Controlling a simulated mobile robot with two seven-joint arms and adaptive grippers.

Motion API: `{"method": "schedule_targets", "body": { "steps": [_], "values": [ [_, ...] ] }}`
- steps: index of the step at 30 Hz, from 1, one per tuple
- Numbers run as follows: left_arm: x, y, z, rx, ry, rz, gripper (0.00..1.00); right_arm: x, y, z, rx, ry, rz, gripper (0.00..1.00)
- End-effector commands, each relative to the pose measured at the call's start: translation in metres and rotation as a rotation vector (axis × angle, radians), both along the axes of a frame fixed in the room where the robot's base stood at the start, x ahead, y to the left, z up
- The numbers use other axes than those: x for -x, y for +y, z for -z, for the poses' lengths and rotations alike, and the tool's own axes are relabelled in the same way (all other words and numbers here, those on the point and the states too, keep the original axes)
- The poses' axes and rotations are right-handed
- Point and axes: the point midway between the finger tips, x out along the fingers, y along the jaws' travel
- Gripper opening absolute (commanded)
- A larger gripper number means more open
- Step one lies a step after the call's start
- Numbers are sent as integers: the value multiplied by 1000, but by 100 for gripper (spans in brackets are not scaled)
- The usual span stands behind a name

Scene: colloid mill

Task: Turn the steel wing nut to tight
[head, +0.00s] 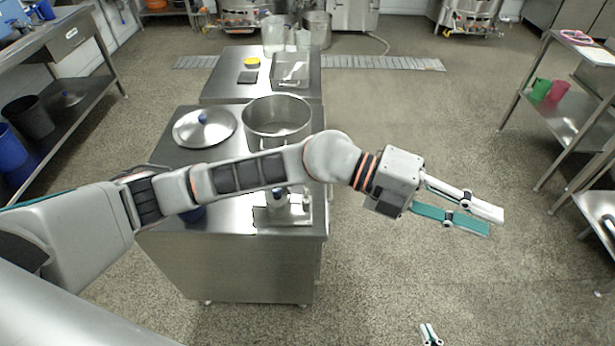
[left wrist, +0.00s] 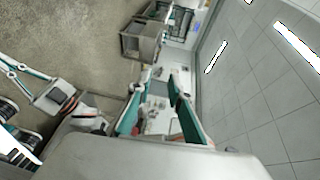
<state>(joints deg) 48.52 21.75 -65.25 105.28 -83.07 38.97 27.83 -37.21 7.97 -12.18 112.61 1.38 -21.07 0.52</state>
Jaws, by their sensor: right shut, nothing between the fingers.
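I cannot make out the steel wing nut in either view. A small steel device (head: 279,208) with a blue top stands on the near steel table, partly hidden behind my left forearm. It may be the colloid mill, but I cannot tell. My left gripper (head: 494,221) is held out over the floor to the right of the table, well away from it, with its fingers apart and nothing between them. Its teal fingers also show in the left wrist view (left wrist: 160,88). My right gripper (head: 430,335) shows only at the bottom edge of the head view, shut and empty.
The near steel table (head: 245,270) bears a steel pot (head: 277,119) and a lid with a blue knob (head: 204,128). A second table behind it holds a tray (head: 298,68). Shelving with cups (head: 557,90) stands at the right. Open floor lies between.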

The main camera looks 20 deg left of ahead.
Motion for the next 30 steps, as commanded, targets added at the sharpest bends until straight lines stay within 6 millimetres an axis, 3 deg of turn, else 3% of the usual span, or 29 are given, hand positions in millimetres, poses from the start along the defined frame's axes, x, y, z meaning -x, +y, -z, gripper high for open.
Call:
{"method": "schedule_targets", "body": {
  "steps": [3, 5, 7, 9, 12, 16, 18, 21, 30],
  "values": [
    [-19, 36, 66, -359, -49, 79, 19, 0, 0, 0, 0, -1, 0, 0],
    [-37, 67, 94, -547, -53, 84, 19, -1, 0, 0, 0, -1, 0, 0],
    [-63, 112, 117, -761, -46, 58, 19, 0, 0, 0, 0, 0, 0, 0],
    [-90, 161, 129, -957, -26, 2, 19, 0, 0, 0, 0, 0, 0, 0],
    [-123, 227, 129, -1182, 16, -103, 19, 0, 0, 1, 0, 1, 0, 0],
    [-150, 288, 117, -1368, 69, -232, 19, 1, 0, 2, 1, 3, 0, 0],
    [-157, 308, 111, -1423, 89, -277, 19, 1, 0, 2, 1, 4, 0, 0],
    [-161, 321, 110, -1460, 106, -310, 19, 1, 0, 3, 1, 5, 0, 0],
    [-160, 322, 150, -1465, 111, -310, 19, 1, 0, 2, 1, 4, 0, 0]
  ]
}}
